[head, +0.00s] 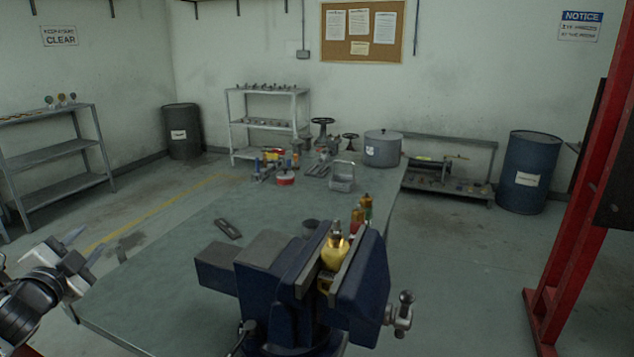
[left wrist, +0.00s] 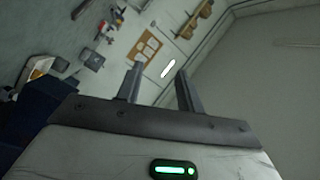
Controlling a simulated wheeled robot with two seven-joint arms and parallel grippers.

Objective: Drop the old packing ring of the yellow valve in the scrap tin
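The yellow valve (head: 335,254) is clamped between the jaws of a blue vise (head: 365,280) at the near end of the bench. The old packing ring cannot be made out. I cannot tell which container is the scrap tin; a small dark round cup (head: 311,225) stands just behind the vise, and a low red-and-white tin (head: 285,179) stands farther back. My left gripper (head: 85,247) is at the lower left, off the bench's left edge and well away from the valve. Its fingers are apart and empty, as the left wrist view shows too (left wrist: 159,78). My right gripper is not in view.
A flat slotted plate (head: 228,228) lies on the bench (head: 180,260) left of the vise. Small bottles (head: 362,212) stand behind the vise. A wire basket (head: 342,177), a grey pot (head: 382,150) and handwheel parts (head: 322,128) fill the far end. A red post (head: 580,200) rises at right.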

